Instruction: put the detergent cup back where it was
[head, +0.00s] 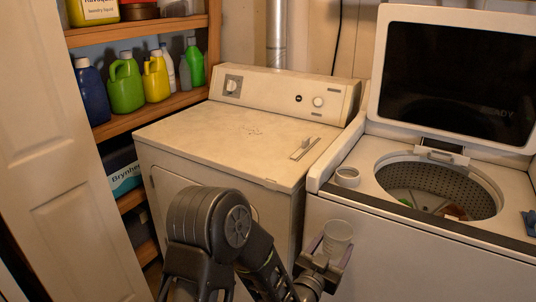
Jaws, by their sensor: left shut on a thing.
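The detergent cup (338,233), clear and whitish, is upright between the fingers of my left gripper (331,250). The gripper is shut on it in front of the washer's front panel. The cup's lower part is partly hidden by the gripper. A small white ring-shaped holder or cap (347,177) sits on the washer's top at its left front corner, above and behind the cup in the picture. My right gripper is not in view.
The washer (400,245) has its lid (455,75) raised, with coloured items in its drum (432,190). A dryer (225,140) stands left of it with a small flat item on top. Shelves (150,112) hold several bottles. A blue object (530,222) lies at the right edge.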

